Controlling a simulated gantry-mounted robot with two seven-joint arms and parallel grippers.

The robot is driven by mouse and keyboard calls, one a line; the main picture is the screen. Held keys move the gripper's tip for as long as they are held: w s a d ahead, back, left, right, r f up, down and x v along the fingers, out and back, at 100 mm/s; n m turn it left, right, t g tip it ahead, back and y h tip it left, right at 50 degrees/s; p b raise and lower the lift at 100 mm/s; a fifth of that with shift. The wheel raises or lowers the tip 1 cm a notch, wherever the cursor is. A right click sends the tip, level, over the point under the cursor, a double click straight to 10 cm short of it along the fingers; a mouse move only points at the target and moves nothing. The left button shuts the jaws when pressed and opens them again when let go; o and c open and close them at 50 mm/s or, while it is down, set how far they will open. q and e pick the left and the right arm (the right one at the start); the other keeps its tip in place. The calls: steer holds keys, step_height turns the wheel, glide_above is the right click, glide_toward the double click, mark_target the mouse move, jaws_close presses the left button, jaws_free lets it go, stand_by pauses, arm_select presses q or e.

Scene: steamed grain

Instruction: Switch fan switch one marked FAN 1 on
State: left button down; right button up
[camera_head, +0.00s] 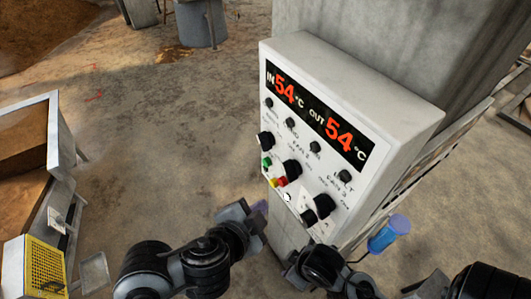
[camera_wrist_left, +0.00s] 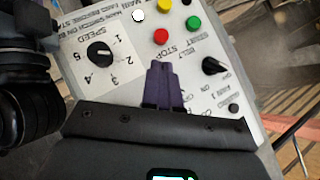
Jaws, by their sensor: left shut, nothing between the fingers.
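The white control box (camera_head: 390,115) carries a slanted panel with several black rotary switches. My left gripper (camera_head: 260,207) is shut and empty, beside the panel's lower left edge. In the left wrist view, its dark purple fingers (camera_wrist_left: 163,85) reach over the panel and hide part of it. A black switch (camera_wrist_left: 214,66) shows right of the fingers. My right arm shows dark at the bottom right; its jaws are unclear.
Green (camera_wrist_left: 193,22), red (camera_wrist_left: 162,36) and yellow (camera_wrist_left: 164,5) buttons and a SPEED dial (camera_wrist_left: 99,50) sit near the fingers. The display (camera_head: 315,118) reads IN 54, OUT 54. A blue cylinder (camera_head: 385,236) is right of the box. A grain bin stands at left.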

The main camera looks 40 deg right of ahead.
arm_select(q)
step_height(320, 180, up, 10)
steer(key=w+d+m+t, duration=0.1)
steer(key=w+m+t, duration=0.1)
steer(key=shift+d+f+h, duration=0.15)
steer(key=shift+h, duration=0.15)
glide_toward(268, 149)
steer(key=d, duration=0.4)
steer(key=shift+w+d+f+p, duration=0.15)
steer(key=shift+w+f+p, duration=0.15)
steer(key=shift+w+f, duration=0.35)
steer(key=shift+w+d+f+p, duration=0.2)
steer(key=shift+w+f+p, duration=0.05)
steer(key=shift+w+f, duration=0.35)
